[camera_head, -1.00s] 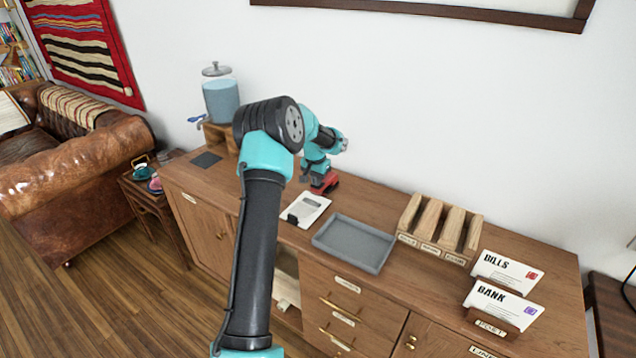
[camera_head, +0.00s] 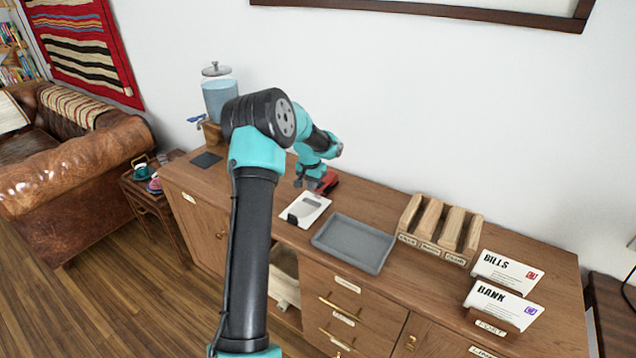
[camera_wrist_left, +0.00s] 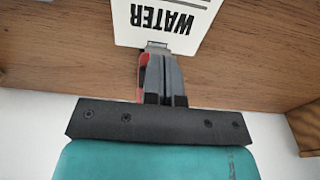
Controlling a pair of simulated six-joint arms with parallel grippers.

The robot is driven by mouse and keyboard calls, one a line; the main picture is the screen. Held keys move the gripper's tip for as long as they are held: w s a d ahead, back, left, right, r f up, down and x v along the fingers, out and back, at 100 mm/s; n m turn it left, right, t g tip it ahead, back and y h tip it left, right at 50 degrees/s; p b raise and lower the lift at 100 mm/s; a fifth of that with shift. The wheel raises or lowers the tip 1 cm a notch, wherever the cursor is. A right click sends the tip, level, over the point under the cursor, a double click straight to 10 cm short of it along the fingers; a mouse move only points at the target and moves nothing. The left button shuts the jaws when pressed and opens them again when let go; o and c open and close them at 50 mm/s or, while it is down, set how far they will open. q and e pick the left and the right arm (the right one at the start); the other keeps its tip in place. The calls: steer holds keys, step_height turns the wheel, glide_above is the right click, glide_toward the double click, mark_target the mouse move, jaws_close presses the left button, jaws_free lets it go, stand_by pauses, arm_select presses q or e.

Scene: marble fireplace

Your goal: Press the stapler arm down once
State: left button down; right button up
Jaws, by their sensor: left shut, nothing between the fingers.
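A red stapler (camera_head: 331,183) sits on the wooden cabinet top, largely hidden by my left gripper (camera_head: 305,184). In the left wrist view, a red strip of the stapler (camera_wrist_left: 143,72) shows beside my left gripper (camera_wrist_left: 163,72), which is shut and empty. The fingers are in line over the stapler; I cannot tell whether they touch it. A metal nose end shows past the fingertips, at the edge of a white paper (camera_wrist_left: 185,18) marked "WATER". This paper (camera_head: 314,203) lies in front of the stapler in the head view. My right gripper is not in view.
A grey tray (camera_head: 352,243) lies right of the paper. A wooden slotted holder (camera_head: 440,229) and a letter rack (camera_head: 497,322) with envelopes stand further right. A water dispenser (camera_head: 220,97) stands at the back left. A dark flat pad (camera_head: 206,160) lies at the left.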

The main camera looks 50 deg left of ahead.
arm_select(q)
step_height(320, 180, up, 17)
steer(key=s, duration=0.1)
steer(key=shift+s+d, duration=0.2)
steer(key=shift+s, duration=0.15)
stand_by(0.9)
